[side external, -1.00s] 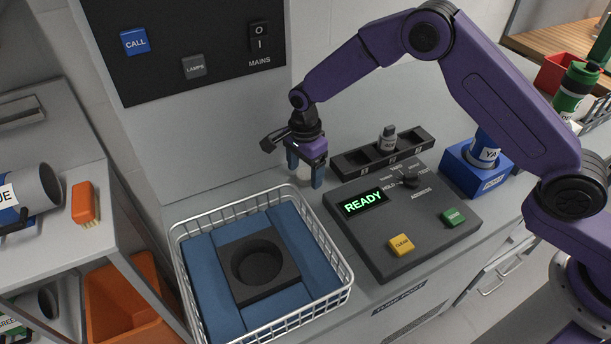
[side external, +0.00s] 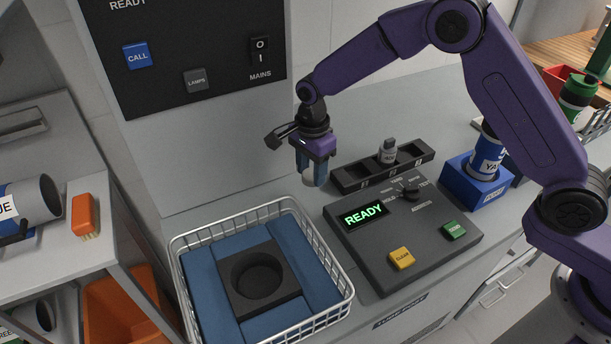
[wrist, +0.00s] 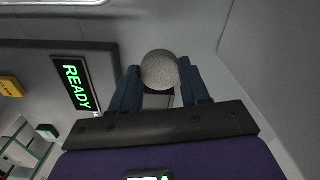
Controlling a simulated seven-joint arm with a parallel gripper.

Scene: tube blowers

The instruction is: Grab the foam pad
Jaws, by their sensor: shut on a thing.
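The foam pad (side external: 309,176) is a small pale, round, speckled piece. It sits between the blue fingertips of my gripper (side external: 313,178), and it also shows in the wrist view (wrist: 160,70). My gripper (wrist: 160,83) is shut on it, with one finger on each side. The gripper points down over the grey counter, behind the basket and left of the control box. I cannot tell for sure whether the pad is clear of the counter.
A white wire basket (side external: 343,290) with blue lining and a dark round-holed block stands in front. A control box (side external: 440,258) showing READY is at right. A dark slotted rack (side external: 345,180) with a small bottle (side external: 388,152) stands close right of the gripper.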

